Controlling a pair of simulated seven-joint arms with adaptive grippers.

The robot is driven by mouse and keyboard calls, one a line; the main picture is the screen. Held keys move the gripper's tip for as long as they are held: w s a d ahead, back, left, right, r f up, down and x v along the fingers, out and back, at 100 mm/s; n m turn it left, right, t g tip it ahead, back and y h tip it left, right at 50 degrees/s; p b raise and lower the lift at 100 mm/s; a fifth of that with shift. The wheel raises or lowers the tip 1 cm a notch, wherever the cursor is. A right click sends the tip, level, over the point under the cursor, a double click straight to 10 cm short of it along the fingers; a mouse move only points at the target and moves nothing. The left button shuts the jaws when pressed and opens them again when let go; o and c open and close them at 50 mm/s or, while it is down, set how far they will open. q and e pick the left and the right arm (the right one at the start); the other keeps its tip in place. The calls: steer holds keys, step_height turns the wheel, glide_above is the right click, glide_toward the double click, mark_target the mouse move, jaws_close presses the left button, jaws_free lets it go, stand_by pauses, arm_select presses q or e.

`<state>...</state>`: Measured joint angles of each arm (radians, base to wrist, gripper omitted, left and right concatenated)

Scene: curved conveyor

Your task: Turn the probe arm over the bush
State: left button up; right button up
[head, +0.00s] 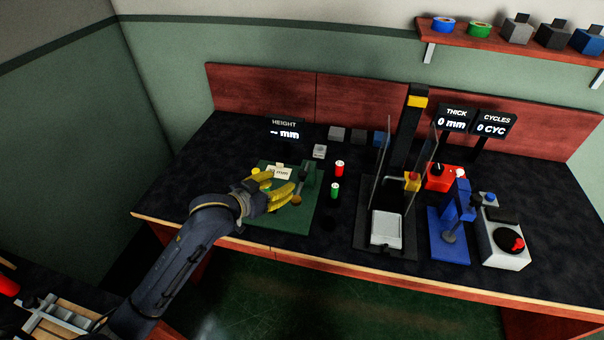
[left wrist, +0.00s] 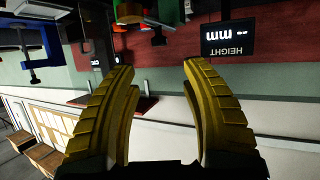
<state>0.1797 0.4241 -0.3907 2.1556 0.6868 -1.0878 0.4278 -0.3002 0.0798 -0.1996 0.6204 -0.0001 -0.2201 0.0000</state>
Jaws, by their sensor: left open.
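The height station's green base plate (head: 262,219) lies at the left of the bench, with a green post (head: 311,182) at its right side. A dark part beside the post may be the probe arm (head: 303,174). A small brass-coloured round piece (head: 297,199) shows right of my fingers; I cannot tell whether it is the bush. My left gripper (head: 277,185) is over the plate, its yellow fingers spread, and hides part of the station. In the left wrist view the fingers (left wrist: 165,75) are open with nothing between them. My right gripper is in neither view.
The HEIGHT display (head: 285,130) stands behind the plate, reading "~ mm". A red cylinder (head: 340,168) and a green cylinder (head: 335,190) stand right of it. Further right are a tall black stand (head: 408,125), a blue fixture (head: 447,246) and a white box with a dial (head: 504,256).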

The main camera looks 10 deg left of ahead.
mark_target(302, 172)
arm_select(q)
steer(key=x, duration=1.2)
steer(key=shift+w+d, duration=0.1)
steer(key=shift+c, duration=0.4)
jaws_close()
steer(key=shift+w+r, duration=0.1)
